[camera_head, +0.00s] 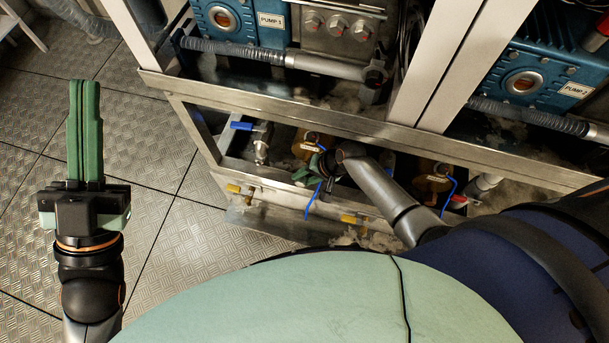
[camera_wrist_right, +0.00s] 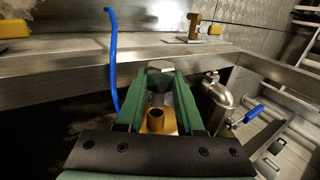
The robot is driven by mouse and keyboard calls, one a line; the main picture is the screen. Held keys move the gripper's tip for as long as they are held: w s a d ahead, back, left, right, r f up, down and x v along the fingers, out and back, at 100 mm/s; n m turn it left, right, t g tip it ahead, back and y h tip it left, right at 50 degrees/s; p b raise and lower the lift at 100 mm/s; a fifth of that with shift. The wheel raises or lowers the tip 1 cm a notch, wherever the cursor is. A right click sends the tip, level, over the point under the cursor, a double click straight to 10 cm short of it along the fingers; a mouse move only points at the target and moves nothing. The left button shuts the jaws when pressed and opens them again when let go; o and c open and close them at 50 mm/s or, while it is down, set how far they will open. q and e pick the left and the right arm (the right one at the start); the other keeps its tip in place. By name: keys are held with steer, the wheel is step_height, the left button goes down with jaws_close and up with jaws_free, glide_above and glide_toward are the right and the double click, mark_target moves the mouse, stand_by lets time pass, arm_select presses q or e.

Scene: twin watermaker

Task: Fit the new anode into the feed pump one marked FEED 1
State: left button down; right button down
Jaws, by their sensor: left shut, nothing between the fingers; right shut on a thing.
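My right gripper (camera_head: 318,168) is down inside the lower frame, at the left brass pump (camera_head: 303,150), whose small tag is too small to read. In the right wrist view my right gripper (camera_wrist_right: 161,74) is shut on a small grey piece (camera_wrist_right: 160,82), apparently the anode, mostly hidden between the green fingers. A brass body with an open round port (camera_wrist_right: 157,117) shows beneath and between the fingers. I cannot tell whether the grey piece touches it. A second brass pump (camera_head: 431,181) stands further right. My left gripper (camera_head: 84,90) is shut and empty, over the floor at left.
A steel frame rail (camera_head: 330,118) runs above the pumps. A blue-handled valve (camera_head: 241,126) stands left of the left pump, and a blue cable (camera_wrist_right: 112,60) hangs beside my right fingers. Yellow handles (camera_head: 233,188) line the front ledge. The floor (camera_head: 170,210) at left is clear.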

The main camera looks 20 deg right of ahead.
steer(key=shift+w+d, duration=0.3)
steer(key=shift+w, duration=0.1)
steer(key=shift+w+d+b, duration=0.2)
steer(key=shift+w+b, duration=0.05)
steer(key=shift+b, duration=0.1)
steer(key=shift+w+d+b, duration=0.3)
steer(key=shift+w+d, duration=0.15)
steer(key=shift+w, duration=0.25)
steer(key=shift+w+d, duration=0.25)
steer(key=shift+w, duration=0.15)
steer(key=shift+c, duration=2.3)
jaws_free()
steer(key=shift+s, duration=0.1)
steer(key=shift+s+d+f, duration=0.1)
steer(key=shift+s, duration=0.1)
